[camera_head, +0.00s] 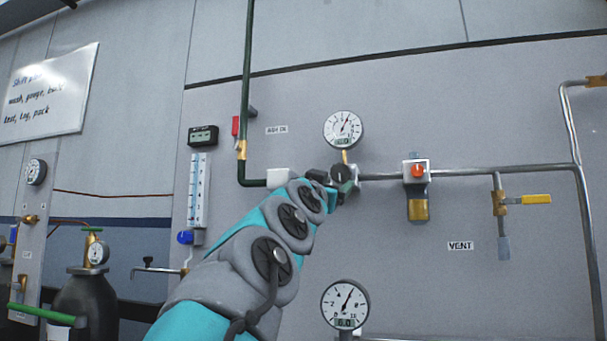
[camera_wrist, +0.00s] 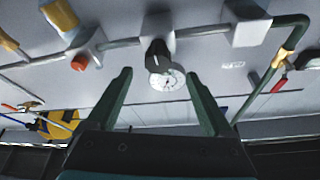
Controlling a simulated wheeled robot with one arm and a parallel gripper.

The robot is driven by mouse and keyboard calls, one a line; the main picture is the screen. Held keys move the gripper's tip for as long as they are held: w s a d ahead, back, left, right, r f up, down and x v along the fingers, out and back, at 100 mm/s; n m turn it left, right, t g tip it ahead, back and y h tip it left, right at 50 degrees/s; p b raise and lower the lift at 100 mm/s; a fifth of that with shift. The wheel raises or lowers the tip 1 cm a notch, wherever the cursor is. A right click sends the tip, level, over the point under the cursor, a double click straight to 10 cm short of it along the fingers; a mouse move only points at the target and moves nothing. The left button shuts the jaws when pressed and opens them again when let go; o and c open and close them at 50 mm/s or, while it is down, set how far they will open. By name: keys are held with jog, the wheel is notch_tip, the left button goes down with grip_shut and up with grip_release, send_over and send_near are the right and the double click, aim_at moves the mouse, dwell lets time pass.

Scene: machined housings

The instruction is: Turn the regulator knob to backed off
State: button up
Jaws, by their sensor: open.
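The regulator knob (camera_wrist: 157,54) is dark and round, with a pale mark on its face, in the upper middle of the wrist view. In the head view the knob (camera_head: 341,173) sits on the pipe below a round white gauge (camera_head: 343,129), which also shows in the wrist view (camera_wrist: 168,80). My gripper (camera_wrist: 161,74) is open, its two dark fingers apart. In the wrist picture the knob appears between and beyond the fingertips, with no visible contact. In the head view my arm reaches to the regulator and hides part of it and the fingers.
An orange knob (camera_head: 418,170) on a white block sits right of the regulator. Farther right is a yellow valve lever (camera_head: 536,199) above the VENT label (camera_head: 460,246). A red lever (camera_head: 236,125) is at upper left. Another gauge (camera_head: 345,303) stands below.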

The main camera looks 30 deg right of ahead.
aim_at(339, 176)
jog(key=shift+p+x, duration=0.85)
jog(key=shift+x, duration=3.2)
jog(key=shift+s+d, duration=0.1)
jog(key=shift+c, duration=0.2)
grip_shut()
